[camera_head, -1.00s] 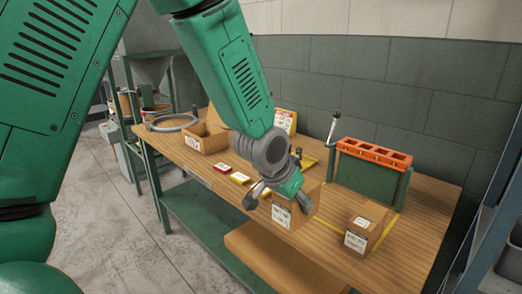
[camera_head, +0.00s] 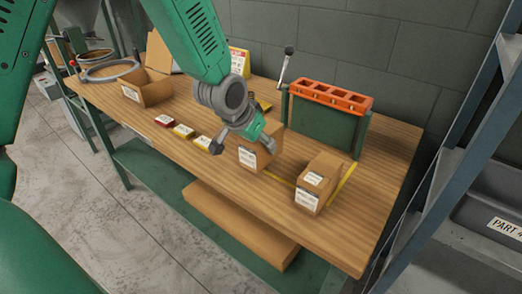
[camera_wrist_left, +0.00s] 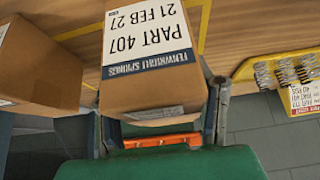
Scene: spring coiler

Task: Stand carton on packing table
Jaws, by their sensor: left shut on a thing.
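A brown carton (camera_head: 252,158) with a white label stands upright at the packing table (camera_head: 330,235), between the fingers of my left gripper (camera_head: 242,142). The left gripper is shut on this carton, with a finger on either side. In the left wrist view the carton (camera_wrist_left: 150,95) fills the middle, its label reading PART 407. I cannot tell whether its base touches the tabletop. A second labelled carton (camera_head: 320,182) stands to its right, apart from it, and shows at the left edge of the wrist view (camera_wrist_left: 42,65). My right gripper is out of view.
A green stand with an orange slotted top (camera_head: 330,97) and a lever (camera_head: 286,66) is behind the cartons. Blue-grey shelving (camera_head: 440,180) stands right. The front right tabletop is clear.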

